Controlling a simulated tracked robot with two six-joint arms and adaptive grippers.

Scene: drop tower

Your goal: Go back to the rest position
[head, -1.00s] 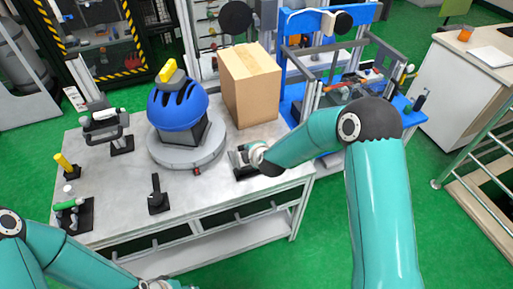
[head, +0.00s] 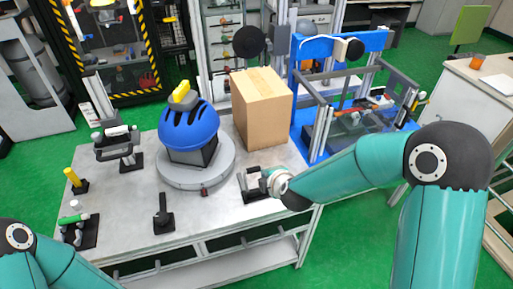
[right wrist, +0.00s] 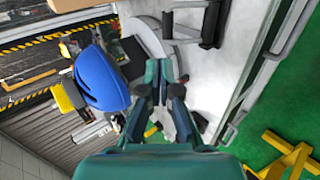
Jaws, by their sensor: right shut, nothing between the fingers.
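In the head view my right arm comes in from the right. Its wrist (head: 280,183) overlaps the black stand at the table's front right edge, and the fingers there are hard to make out. In the right wrist view my right gripper (right wrist: 163,68) is shut and empty, with bare tabletop and the helmet's base around its fingers. My left arm (head: 45,262) shows only at the bottom left corner. Its gripper is out of the picture.
The grey table (head: 120,205) carries a blue helmet (head: 188,127) on a round turntable (head: 178,176), a cardboard box (head: 262,110) and several black stands. A blue frame machine (head: 303,100) stands at right. Green floor (head: 345,245) is free in front.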

